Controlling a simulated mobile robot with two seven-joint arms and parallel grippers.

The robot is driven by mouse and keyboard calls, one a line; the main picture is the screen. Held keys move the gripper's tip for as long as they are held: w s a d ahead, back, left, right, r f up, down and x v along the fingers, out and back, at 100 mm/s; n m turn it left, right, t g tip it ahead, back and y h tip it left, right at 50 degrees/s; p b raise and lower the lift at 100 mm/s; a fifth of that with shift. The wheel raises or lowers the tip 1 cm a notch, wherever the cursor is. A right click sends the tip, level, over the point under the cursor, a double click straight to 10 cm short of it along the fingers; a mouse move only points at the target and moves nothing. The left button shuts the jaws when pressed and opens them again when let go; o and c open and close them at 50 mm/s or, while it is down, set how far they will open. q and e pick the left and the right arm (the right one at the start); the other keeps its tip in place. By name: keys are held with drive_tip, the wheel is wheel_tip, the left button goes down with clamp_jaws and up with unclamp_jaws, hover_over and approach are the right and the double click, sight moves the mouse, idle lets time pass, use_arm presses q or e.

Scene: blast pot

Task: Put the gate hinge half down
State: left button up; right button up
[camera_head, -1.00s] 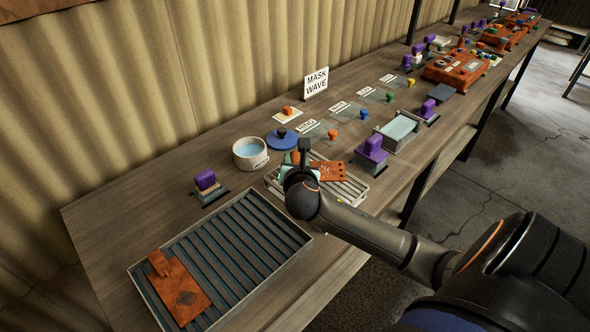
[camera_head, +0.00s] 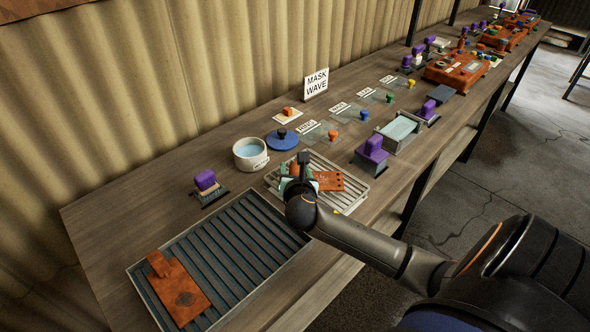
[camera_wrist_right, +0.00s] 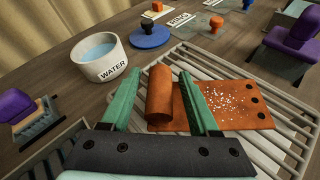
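A rust-orange gate hinge half, a flat plate (camera_head: 328,182) with a rolled barrel, lies over the pale slatted rack (camera_head: 357,202). In the right wrist view its barrel (camera_wrist_right: 159,95) stands between the fingers and the speckled plate (camera_wrist_right: 235,108) reaches right. My right gripper (camera_wrist_right: 160,88) is open, its green fingers either side of the barrel with gaps showing. The gripper (camera_head: 302,165) partly hides the hinge in the head view. Whether the plate lies fully flat on the slats is hard to tell. My left gripper is not in view.
A second rust plate (camera_head: 185,290) lies on the dark slatted tray (camera_head: 285,222) at front left. A water pot (camera_head: 250,153), a blue disc (camera_head: 282,140) and purple-handled blocks (camera_head: 372,147) stand close around the rack. Bare bench (camera_head: 130,190) shows at left.

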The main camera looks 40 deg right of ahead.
drive_tip(key=shift+s+r, duration=0.1)
drive_tip(key=shift+r, duration=0.05)
drive_tip(key=v, duration=1.1)
drive_tip(key=shift+s+a+r+p, duration=0.2)
drive_tip(key=shift+s+a+p, duration=0.1)
drive_tip(key=shift+p, duration=0.15)
